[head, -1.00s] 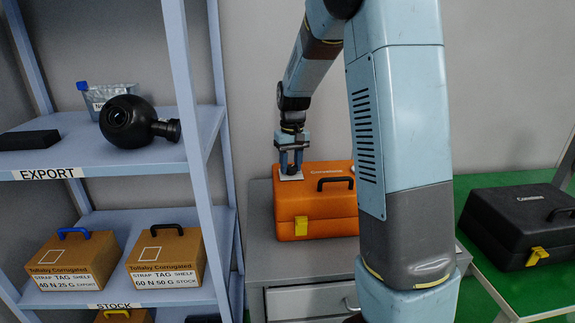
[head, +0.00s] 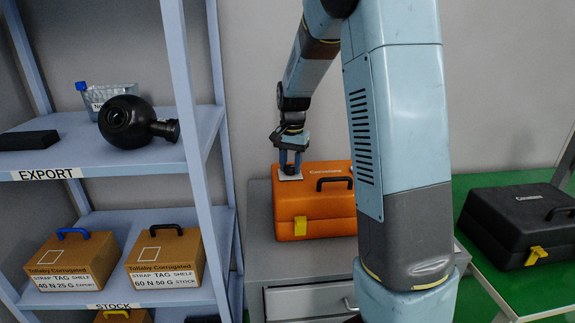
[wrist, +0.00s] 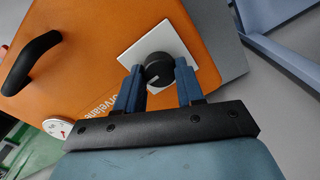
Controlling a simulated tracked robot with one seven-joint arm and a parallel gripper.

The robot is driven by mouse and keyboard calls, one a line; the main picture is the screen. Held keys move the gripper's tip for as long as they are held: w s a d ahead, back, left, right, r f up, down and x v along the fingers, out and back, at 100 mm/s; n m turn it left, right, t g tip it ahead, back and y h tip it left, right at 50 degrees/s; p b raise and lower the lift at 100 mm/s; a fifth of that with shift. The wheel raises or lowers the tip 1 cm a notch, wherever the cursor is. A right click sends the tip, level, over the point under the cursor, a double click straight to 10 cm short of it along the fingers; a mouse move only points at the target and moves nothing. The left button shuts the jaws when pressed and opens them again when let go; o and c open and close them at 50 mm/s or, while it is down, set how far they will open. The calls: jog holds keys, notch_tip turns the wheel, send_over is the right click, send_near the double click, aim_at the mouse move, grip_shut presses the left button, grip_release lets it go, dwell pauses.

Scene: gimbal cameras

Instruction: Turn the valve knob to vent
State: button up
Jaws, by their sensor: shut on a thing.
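An orange case (head: 320,208) stands on a grey cabinet, with a black handle on top. A black valve knob (wrist: 158,68) sits on a white square plate (wrist: 180,42) on the case's top, as the wrist view shows. My gripper (wrist: 158,84) is at the knob, with its two blue fingers on either side of it. It is shut on the knob. In the head view my gripper (head: 290,168) points down over the plate, and the knob is mostly hidden between the fingers.
A black handle (wrist: 32,60) and a small round gauge (wrist: 57,127) are on the case near my gripper. A black case (head: 520,222) lies on a green surface at right. A blue shelf rack (head: 185,110) with boxes and a black ball-shaped camera (head: 128,120) stands at left.

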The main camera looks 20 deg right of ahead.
aim_at(292, 167)
jog(key=shift+a, duration=0.1)
dwell(0.5)
jog(key=o, duration=1)
jog(key=shift+o, duration=0.2)
jog(key=shift+r, duration=0.1)
notch_tip(292, 167, up, 14)
jog(key=shift+d+f, duration=0.2)
jog(key=shift+f, duration=0.05)
jog(key=shift+s, duration=0.1)
